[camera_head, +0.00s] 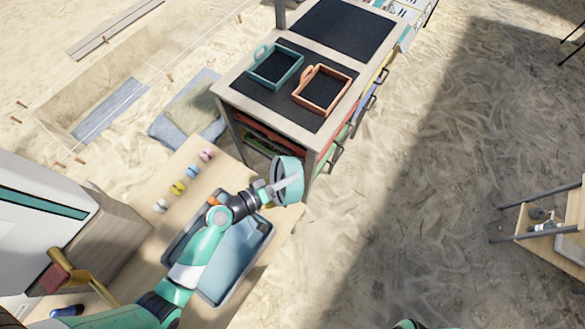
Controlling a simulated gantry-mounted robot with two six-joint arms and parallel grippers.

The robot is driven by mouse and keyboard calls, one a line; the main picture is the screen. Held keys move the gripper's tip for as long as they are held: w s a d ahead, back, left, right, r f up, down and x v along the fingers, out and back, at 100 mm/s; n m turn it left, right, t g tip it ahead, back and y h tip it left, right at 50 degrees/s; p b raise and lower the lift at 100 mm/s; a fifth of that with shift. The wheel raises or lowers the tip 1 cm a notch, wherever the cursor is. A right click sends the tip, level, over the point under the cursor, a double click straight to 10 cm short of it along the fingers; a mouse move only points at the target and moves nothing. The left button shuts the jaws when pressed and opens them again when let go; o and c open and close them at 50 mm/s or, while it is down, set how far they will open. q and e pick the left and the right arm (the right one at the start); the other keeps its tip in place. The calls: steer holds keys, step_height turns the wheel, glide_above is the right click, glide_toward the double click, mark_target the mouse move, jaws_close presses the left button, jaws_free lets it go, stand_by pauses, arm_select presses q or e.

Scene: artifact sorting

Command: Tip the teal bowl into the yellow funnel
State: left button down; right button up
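The teal bowl (288,168) is at my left gripper (283,189), above the gap between the wooden table and the dark-topped cabinet. The bowl is tilted, with its open side partly turned toward the camera. One grey finger shows inside the bowl, and the gripper appears shut on its wall. The bowl's contents cannot be made out. I cannot pick out a yellow funnel in this view. My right gripper is not in view.
A blue-grey tray (262,225) lies on the wooden table (150,240) under my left arm. Several small coloured pieces (178,187) stand in a row left of it. Teal (275,66) and orange (322,90) trays sit on the cabinet (246,95). Open sand lies to the right.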

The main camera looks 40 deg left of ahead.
arm_select(q)
steer(key=r+g+y+p, duration=0.1)
steer(key=g+p, duration=0.1)
steer(key=p, duration=0.6)
steer(key=s+a+r+m+g+y+p, duration=0.1)
steer(key=r+g+y+p, duration=0.1)
steer(key=p, duration=0.6)
steer(key=r+m+g+y+p, duration=0.1)
steer(key=r+g+p, duration=0.1)
steer(key=p, duration=0.7)
steer(key=shift+s+a+r+g+y, duration=0.15)
steer(key=shift+s+r+g+y, duration=0.05)
steer(key=shift+s+g+y, duration=0.1)
steer(key=shift+w+m+g+y, duration=0.15)
steer(key=shift+m+g+y, duration=0.15)
steer(key=shift+g+y, duration=0.1)
steer(key=g+y, duration=0.1)
steer(key=g, duration=0.1)
steer(key=y, duration=0.1)
steer(key=shift+s+a+r+m+g+y, duration=0.1)
steer(key=shift+s+r+m+g+y, duration=0.1)
steer(key=shift+r+m+g+y, duration=0.15)
